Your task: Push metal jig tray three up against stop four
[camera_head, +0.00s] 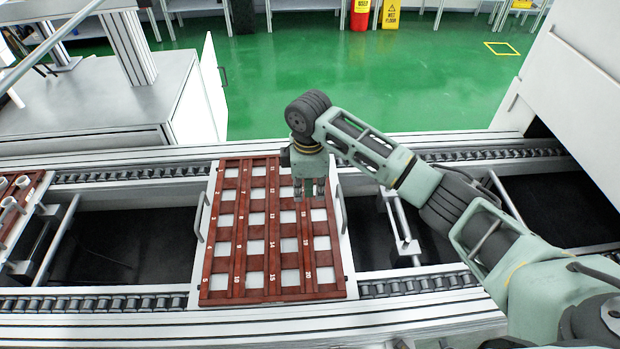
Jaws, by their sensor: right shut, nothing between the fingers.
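A metal jig tray (346,250) sits across the conveyor rails, with a side handle (199,218) at left and another at right. It carries a red-brown grid (242,292) with numbered strips and pale square openings. No tray number is readable. A silver stop-like bar frame (403,228) stands between the rails to the right of the tray, with a gap between them. I cannot read which stop it is. My right gripper (310,194) is shut and empty, pointing down over the grid's upper right part. I cannot tell whether it touches. My left gripper is out of view.
Another tray (28,215) with white parts is cut off at the left edge, beside a second bar frame (56,240). Roller rails (130,174) run along the back and front. A grey cabinet (105,95) stands behind at left. A white machine housing (570,80) rises at right.

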